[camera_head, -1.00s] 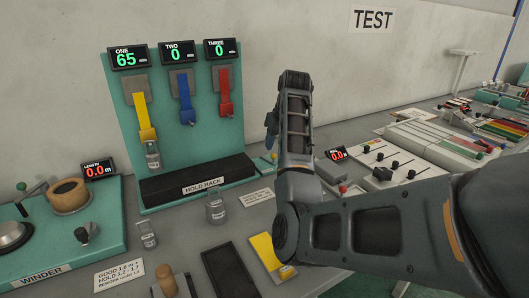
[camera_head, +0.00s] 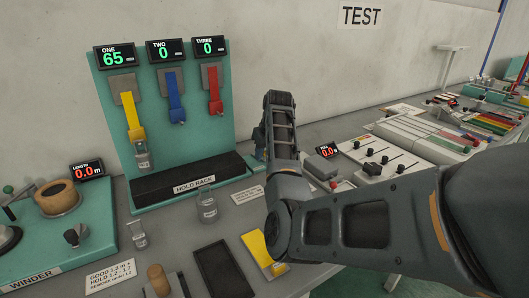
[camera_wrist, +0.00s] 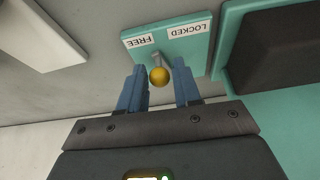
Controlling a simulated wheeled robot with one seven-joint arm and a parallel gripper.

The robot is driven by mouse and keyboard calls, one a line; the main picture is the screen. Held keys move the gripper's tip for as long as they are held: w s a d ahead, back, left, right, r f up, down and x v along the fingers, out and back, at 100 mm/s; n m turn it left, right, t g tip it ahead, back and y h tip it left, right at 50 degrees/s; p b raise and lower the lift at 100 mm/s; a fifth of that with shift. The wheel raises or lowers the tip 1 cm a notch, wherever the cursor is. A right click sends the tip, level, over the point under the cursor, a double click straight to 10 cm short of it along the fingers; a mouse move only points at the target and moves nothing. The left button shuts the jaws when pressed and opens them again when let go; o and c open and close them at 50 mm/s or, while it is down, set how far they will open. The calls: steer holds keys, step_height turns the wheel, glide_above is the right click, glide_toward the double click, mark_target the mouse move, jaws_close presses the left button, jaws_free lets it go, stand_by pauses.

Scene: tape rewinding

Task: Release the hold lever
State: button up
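The hold lever (camera_wrist: 156,58) shows in the wrist view as a short grey stem with a gold ball knob (camera_wrist: 159,77). It stands on a teal plate (camera_wrist: 184,52) with upside-down FREE and LOCKED labels, FREE on the left and LOCKED on the right. The lever is near the middle between the labels, so I cannot tell its setting. My gripper (camera_wrist: 160,85) is open, with one blue finger on each side of the knob and gaps visible. In the head view my arm hides the gripper and lever.
The teal hold rack (camera_head: 137,80) stands left of my arm, with yellow, blue and red tapes and displays reading 65, 0 and 0. A glass weight (camera_head: 207,208), a dark tray (camera_head: 222,268) and the winder (camera_head: 95,250) are in front. A slider panel (camera_head: 372,160) lies right.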

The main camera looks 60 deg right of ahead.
jaws_close()
steer(key=shift+s+d+r+n+p, duration=0.1)
steer(key=shift+d+r+n+p, duration=0.1)
steer(key=shift+n+p, duration=0.25)
steer(key=shift+d+f+n+y, duration=0.15)
steer(key=shift+n+y, duration=0.15)
steer(key=shift+n, duration=0.05)
steer(key=shift+o, duration=1.6)
jaws_free()
steer(key=v, duration=0.7)
steer(key=shift+s+r, duration=0.25)
steer(key=shift+r, duration=0.05)
